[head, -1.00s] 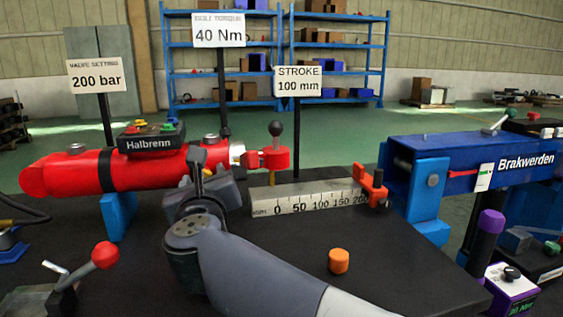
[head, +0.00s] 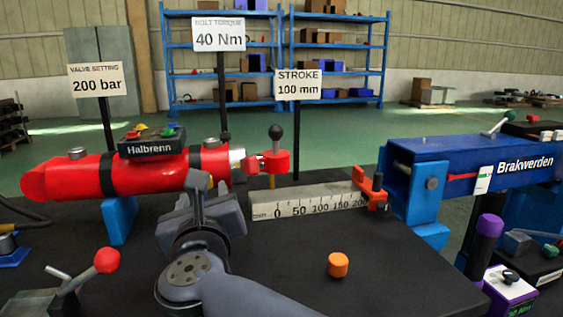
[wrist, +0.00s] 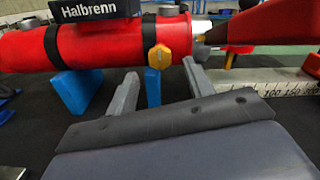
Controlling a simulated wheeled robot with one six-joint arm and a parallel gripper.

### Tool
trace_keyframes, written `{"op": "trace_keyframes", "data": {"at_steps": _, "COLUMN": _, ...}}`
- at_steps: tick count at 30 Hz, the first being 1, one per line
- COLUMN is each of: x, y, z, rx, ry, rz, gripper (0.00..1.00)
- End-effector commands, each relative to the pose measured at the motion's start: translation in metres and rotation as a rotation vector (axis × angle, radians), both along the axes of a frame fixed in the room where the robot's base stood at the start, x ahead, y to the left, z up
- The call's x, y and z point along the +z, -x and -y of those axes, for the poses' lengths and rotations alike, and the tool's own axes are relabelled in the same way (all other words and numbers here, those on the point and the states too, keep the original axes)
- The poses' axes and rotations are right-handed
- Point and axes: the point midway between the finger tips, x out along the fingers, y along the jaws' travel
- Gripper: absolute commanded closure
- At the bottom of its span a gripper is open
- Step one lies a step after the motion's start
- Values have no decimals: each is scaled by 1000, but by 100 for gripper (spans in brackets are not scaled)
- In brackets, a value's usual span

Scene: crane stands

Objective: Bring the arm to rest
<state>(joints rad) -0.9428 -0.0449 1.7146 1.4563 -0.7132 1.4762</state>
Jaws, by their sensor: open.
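My gripper shows in the wrist view (wrist: 160,88) with its two grey fingers spread apart and nothing between them. Beyond the fingers is the red Halbrenn cylinder (wrist: 100,45), with an orange knob (wrist: 157,57) on its side. In the head view my arm reaches up from the bottom edge, and my gripper (head: 202,203) is in front of the red cylinder (head: 160,171), partly hidden by my own wrist. I cannot tell its exact distance from the cylinder.
A scale block (head: 310,200) with a red-orange slider (head: 372,188) stands right of my gripper. A blue Brakwerden beam (head: 465,167) is farther right. A loose orange cap (head: 338,264) lies on the dark bench (head: 400,270). A red-knobbed lever (head: 106,260) is at lower left.

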Motion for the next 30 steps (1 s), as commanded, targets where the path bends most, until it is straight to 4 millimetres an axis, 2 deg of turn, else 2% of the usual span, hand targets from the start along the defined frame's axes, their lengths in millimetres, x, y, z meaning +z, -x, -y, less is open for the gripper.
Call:
{"op": "trace_keyframes", "data": {"at_steps": 1, "x": -3, "y": -12, "z": -2, "rx": -5, "ry": 1, "rz": 0, "gripper": 50}}
{"op": "trace_keyframes", "data": {"at_steps": 9, "x": -3, "y": -64, "z": -14, "rx": -3, "ry": 1, "rz": 0, "gripper": 50}}
{"op": "trace_keyframes", "data": {"at_steps": 11, "x": 5, "y": -60, "z": -14, "rx": 1, "ry": 83, "rz": 19, "gripper": 50}}
{"op": "trace_keyframes", "data": {"at_steps": 21, "x": 3, "y": -59, "z": -14, "rx": 2, "ry": 397, "rz": 94, "gripper": 50}}
{"op": "trace_keyframes", "data": {"at_steps": 30, "x": -1, "y": -59, "z": -13, "rx": 1, "ry": 472, "rz": 111, "gripper": 50}}
